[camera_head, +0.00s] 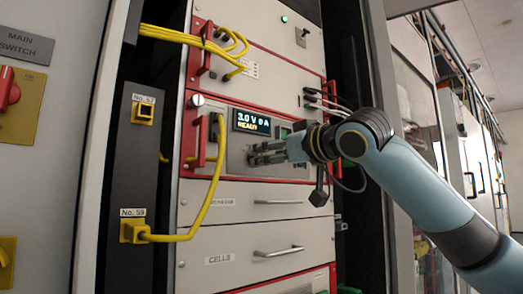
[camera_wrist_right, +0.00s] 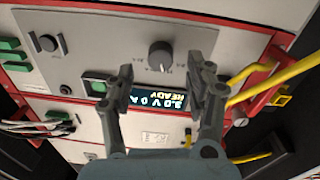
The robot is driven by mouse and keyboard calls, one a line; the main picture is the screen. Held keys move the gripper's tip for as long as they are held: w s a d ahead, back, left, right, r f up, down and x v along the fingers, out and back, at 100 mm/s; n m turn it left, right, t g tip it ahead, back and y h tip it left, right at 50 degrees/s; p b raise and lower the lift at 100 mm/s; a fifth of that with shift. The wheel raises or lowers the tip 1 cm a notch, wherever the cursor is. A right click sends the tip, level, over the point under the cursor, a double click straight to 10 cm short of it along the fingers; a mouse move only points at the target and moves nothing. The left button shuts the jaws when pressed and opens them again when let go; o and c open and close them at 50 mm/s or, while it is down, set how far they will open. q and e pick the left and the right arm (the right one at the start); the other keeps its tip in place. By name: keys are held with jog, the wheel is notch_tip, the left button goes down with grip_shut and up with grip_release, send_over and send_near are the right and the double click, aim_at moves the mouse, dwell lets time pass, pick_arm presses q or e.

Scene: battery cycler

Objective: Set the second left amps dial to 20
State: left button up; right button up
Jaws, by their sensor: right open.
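A dark round dial (camera_wrist_right: 160,57) with a pale pointer mark sits on the grey panel of the cycler in the right wrist view, with printing around it too small to read. My right gripper (camera_wrist_right: 160,76) is open, its two fingers apart on either side of the dial and below it in that view; whether they touch it I cannot tell. In the head view my right gripper (camera_head: 252,155) is in front of the panel and hides the dial. My left gripper is out of view.
A second dark knob (camera_wrist_right: 47,42) sits farther left in the wrist view, near green connectors (camera_wrist_right: 12,55). A yellow cable (camera_head: 212,190) loops down to a socket labelled No. 59 (camera_head: 133,231). Red handles (camera_head: 203,140) stick out at the panel's left. Drawers (camera_head: 270,240) lie below.

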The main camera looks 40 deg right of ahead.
jog(key=shift+w+a, duration=0.1)
jog(key=shift+w, duration=1.7)
jog(key=shift+p, duration=0.3)
grip_shut()
